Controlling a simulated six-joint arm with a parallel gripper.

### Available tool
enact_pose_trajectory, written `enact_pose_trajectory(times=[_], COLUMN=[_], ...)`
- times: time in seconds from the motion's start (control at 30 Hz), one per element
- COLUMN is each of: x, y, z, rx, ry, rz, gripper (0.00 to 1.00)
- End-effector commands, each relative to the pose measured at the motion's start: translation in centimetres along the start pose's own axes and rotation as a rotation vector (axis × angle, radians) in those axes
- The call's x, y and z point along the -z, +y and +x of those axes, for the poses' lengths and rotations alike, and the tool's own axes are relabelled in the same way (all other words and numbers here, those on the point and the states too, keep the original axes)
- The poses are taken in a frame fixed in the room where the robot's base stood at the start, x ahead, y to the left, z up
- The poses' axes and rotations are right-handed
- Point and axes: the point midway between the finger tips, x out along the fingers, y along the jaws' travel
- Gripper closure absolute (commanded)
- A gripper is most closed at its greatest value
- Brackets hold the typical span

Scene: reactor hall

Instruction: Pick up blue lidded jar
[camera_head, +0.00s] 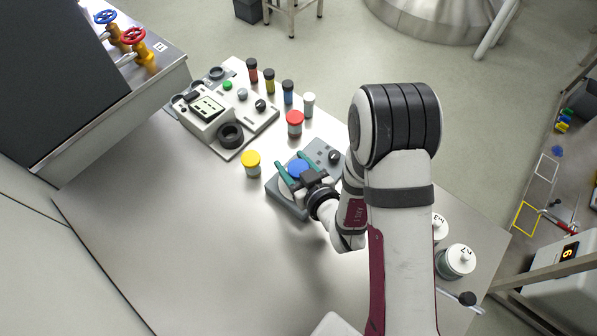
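The blue lidded jar (297,168) stands on a grey bench device with a round pale plate. Its blue lid shows between my fingers, and its body is mostly hidden. My gripper (291,161) reaches in from the right with two teal fingers spread apart, one on each side of the lid. I cannot tell whether either finger touches the jar.
A yellow-lidded jar (251,162) stands left of the grey device (279,197), and a red-lidded jar (295,121) behind it. Several capped vials and a control panel (208,123) are further back. White-lidded canisters (456,261) stand right of my arm. The front-left bench is clear.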

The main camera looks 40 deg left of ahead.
Motion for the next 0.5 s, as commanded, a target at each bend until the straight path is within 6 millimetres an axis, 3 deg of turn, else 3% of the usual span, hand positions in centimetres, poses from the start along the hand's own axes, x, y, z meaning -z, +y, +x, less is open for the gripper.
enact_pose_trajectory(times=[0.03, 0.23, 0.5], x=[0.01, 0.02, 0.17], y=[0.0, 0.0, 0.01], z=[0.0, -0.01, -0.04], rx=[0.0, 0.0, 0.0], ry=[0.0, 0.0, 0.001], rz=[0.0, 0.0, -0.001], gripper=[0.64, 1.0, 1.0])
